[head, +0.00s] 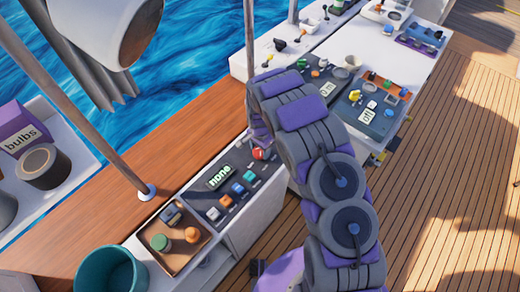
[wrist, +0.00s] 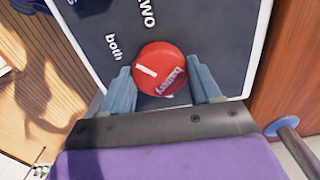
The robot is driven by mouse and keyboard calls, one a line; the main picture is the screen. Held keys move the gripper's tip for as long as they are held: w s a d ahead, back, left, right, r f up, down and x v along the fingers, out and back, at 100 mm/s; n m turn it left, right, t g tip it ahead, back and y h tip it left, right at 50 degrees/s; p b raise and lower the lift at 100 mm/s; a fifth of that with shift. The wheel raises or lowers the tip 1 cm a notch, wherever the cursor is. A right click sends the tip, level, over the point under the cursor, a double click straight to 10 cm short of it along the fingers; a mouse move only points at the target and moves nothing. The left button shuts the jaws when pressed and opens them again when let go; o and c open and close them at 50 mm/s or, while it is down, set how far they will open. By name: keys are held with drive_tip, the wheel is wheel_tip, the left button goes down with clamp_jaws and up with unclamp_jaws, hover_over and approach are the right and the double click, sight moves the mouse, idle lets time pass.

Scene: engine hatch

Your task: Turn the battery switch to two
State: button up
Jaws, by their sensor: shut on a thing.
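The battery switch is a round red knob (wrist: 165,66) with the word "battery" and a short white mark on it. It sits on a dark panel (wrist: 210,30) in the wrist view. The words "both" and "TWO" are printed on the panel, and the white mark points roughly toward "both". My gripper (wrist: 164,88) is shut on the knob, one blue-grey finger on each side. In the head view the red knob (head: 258,154) shows at the panel's far end, beside my arm. My fingers there are mostly hidden by the arm.
The panel's display (head: 219,177) reads "none", with several coloured switches beside it. A wooden tray (head: 175,242) and a teal bucket (head: 108,270) stand at the near end. A metal pole (head: 110,150) rises left of the panel. Wooden deck (head: 450,200) lies open at right.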

sight(260, 150)
drive_tip(key=m, duration=0.3)
drive_tip(key=m+b, duration=0.1)
drive_tip(key=shift+w+r+m, duration=0.1)
drive_tip(key=shift+w+m, duration=0.2)
drive_tip(key=shift+m+b, duration=0.55)
drive_tip(key=shift+m, duration=1.35)
drive_tip(key=o, duration=1.1)
drive_tip(key=shift+s, duration=0.15)
drive_tip(key=shift+c, duration=0.2)
wheel_tip(260, 150, up, 17)
drive_tip(key=p, duration=0.3)
